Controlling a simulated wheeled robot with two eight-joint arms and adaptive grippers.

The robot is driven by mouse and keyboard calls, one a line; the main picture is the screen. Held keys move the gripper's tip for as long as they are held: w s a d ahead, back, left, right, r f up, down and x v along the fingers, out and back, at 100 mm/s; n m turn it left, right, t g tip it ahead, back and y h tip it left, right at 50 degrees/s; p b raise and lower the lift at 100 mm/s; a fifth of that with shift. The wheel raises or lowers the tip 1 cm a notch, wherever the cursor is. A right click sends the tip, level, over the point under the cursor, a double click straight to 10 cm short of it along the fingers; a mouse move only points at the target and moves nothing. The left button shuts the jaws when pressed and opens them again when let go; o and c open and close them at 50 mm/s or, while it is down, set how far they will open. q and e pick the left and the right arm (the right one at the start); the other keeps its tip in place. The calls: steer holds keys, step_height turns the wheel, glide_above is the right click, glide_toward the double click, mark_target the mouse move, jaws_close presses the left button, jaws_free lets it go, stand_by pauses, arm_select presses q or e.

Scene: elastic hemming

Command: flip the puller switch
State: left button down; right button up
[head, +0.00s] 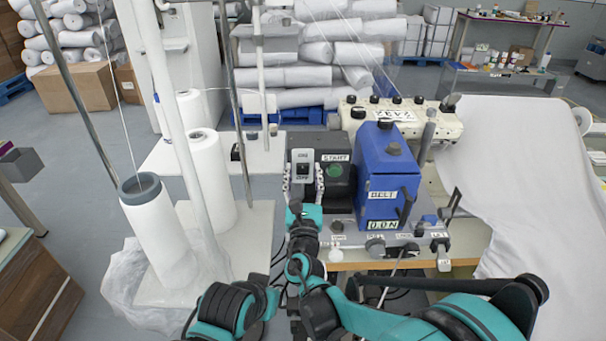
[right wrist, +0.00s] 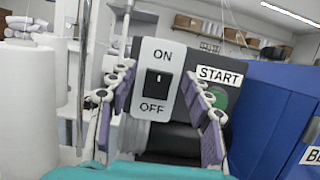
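A light grey switch plate (right wrist: 156,80) marked ON above and OFF below carries a black rocker (right wrist: 158,84). Its position is hard to tell. In the head view the plate (head: 301,157) is on the left of the black control box. I take this as the puller switch, though no such label is readable. My right gripper (head: 303,187) is in front of the plate. In the right wrist view its fingers (right wrist: 159,85) are spread, one on each side of the plate, with nothing between them. Contact cannot be told. My left gripper does not show.
A green START button (right wrist: 217,98) sits right of the switch. A blue box marked BELT (head: 385,175) stands close on the right. White thread cones (head: 150,225) and a metal pole stand on the left. White fabric (head: 525,150) covers the right side.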

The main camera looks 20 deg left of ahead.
steer(key=shift+s, duration=0.1)
steer(key=v, duration=1.2)
steer(key=w+d+f+m+g+h, duration=0.25)
steer(key=d+m+h, duration=0.25)
steer(key=d+m, duration=0.65)
steer(key=w+d+f+m+g+h, duration=0.1)
steer(key=d+m+g+h, duration=0.35)
steer(key=d+m, duration=0.65)
steer(key=s+d+f+m+g, duration=0.45)
steer(key=s+d+m, duration=0.4)
steer(key=d, duration=0.25)
steer(key=s+a+f+m+g+y, duration=0.1)
steer(key=s+f+m+g+y, duration=0.1)
steer(key=s+m, duration=0.6)
steer(key=shift+s+a+f+y, duration=0.2)
steer(key=shift+s+f+y, duration=0.35)
steer(key=shift+y, duration=0.3)
